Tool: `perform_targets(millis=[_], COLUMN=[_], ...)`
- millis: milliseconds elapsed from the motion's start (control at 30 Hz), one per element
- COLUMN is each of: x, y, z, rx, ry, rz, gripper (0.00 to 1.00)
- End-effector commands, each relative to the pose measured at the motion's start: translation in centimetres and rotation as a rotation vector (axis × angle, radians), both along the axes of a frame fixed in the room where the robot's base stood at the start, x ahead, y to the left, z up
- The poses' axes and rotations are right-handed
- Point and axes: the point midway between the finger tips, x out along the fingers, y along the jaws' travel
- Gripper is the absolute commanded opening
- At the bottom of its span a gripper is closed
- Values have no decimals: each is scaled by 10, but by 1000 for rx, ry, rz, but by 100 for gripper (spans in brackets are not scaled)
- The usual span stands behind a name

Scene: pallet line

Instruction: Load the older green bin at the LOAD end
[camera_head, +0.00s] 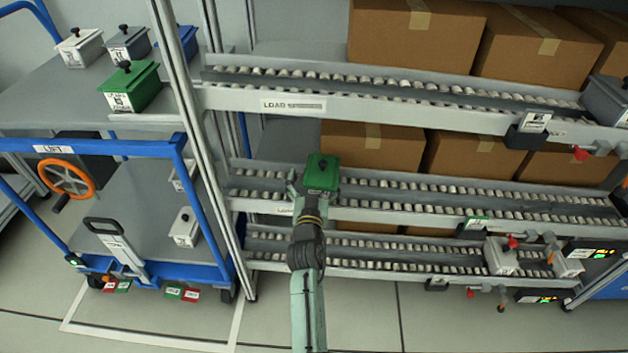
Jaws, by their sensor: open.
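A green lidded bin (322,172) is at the left end of the middle roller lane (400,190). My gripper (312,192) is open at the near side of this bin, with one finger visible by its left side. The bin hides part of the jaws, and I cannot tell whether they touch it or whether it rests fully on the rollers. A second green bin (130,88), with a white label, stands on the grey top (50,100) at the upper left. The label text is too small to read for dates. A LOAD sign (293,105) is on the upper lane's left end.
White, grey and blue bins stand behind the second green bin. Rack posts (190,120) separate them from the lanes. A blue lift cart (120,147) with an orange wheel (67,179) stands at left. White bins (502,256) sit at the lower lane's right. The middle lane looks clear rightward.

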Motion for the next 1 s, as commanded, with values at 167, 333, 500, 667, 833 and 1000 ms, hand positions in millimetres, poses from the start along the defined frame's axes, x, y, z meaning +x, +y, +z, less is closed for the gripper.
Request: perform_targets(millis=[167,333,500,667,833,1000], x=[0,-7,-33,-59,-73,-76], y=[0,0,0,0,1,1], z=[-1,-4,-3,-3,-1,0], rx=[0,0,-1,1,0,0], ry=[2,6,6,5,2,1], rz=[0,0,-1,-1,0,0], gripper=[89,89,89,89,89,89])
